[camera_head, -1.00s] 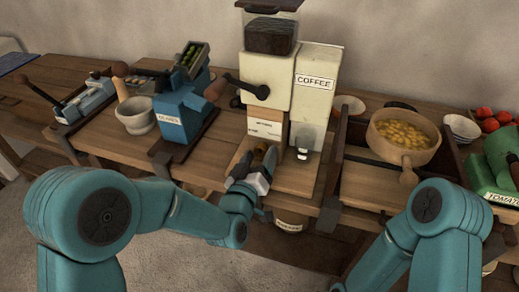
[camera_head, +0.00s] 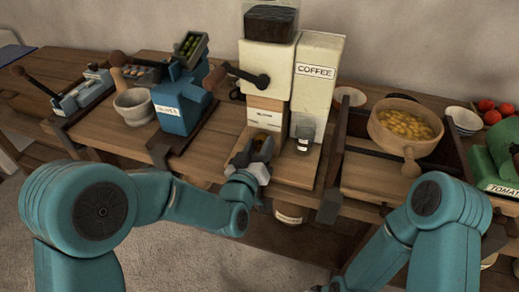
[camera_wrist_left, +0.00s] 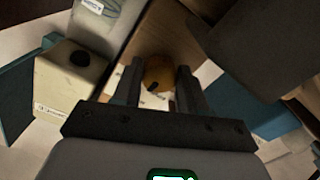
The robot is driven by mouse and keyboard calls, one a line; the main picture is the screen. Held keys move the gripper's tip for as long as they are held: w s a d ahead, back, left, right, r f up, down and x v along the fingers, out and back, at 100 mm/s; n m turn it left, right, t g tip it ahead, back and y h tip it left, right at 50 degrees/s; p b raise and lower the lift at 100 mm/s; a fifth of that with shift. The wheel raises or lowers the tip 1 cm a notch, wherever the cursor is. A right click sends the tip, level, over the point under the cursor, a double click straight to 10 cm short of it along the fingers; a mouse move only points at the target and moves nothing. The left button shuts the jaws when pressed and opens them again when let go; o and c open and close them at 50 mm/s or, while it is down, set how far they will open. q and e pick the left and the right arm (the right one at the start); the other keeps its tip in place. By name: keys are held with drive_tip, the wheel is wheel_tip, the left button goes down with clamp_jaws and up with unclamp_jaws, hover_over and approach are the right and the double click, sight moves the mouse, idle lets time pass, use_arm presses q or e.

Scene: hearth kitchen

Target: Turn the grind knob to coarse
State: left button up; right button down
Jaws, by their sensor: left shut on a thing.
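The coffee grinder (camera_head: 264,87) is a cream machine with a black crank and a dark bean hopper on top. Its grind knob shows as a small orange-brown spot (camera_head: 261,141) low on the front. In the left wrist view the knob (camera_wrist_left: 158,72) is round and wooden with a dark mark. My left gripper (camera_head: 262,150) is at the knob and shut on it, with one finger on each side (camera_wrist_left: 157,88). The knob's scale is too small to read. My right arm is at lower right; its gripper is cut off at the bottom edge.
A cream COFFEE canister (camera_head: 317,85) stands right of the grinder. A blue OLIVES machine (camera_head: 178,108) and a stone mortar (camera_head: 134,108) are on the left. A wooden bowl of yellow pieces (camera_head: 405,125) and a green tomato machine (camera_head: 505,160) are on the right.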

use_arm(q)
drive_tip(key=m+b, duration=0.3)
drive_tip(key=shift+f+b, duration=0.25)
drive_tip(key=shift+b, duration=0.05)
drive_tip(key=shift+r+m+b, duration=0.1)
drive_tip(key=shift+m+b, duration=0.65)
drive_tip(key=shift+m, duration=0.35)
drive_tip(key=m+b, duration=0.1)
drive_tip(key=m, duration=0.1)
drive_tip(key=shift+a+m, duration=0.1)
drive_tip(key=shift+m, duration=0.2)
drive_tip(key=shift+r+m+b, duration=0.15)
drive_tip(key=shift+m+b, duration=0.6)
drive_tip(key=shift+m, duration=0.75)
drive_tip(key=o, duration=1)
drive_tip(key=shift+o, duration=0.2)
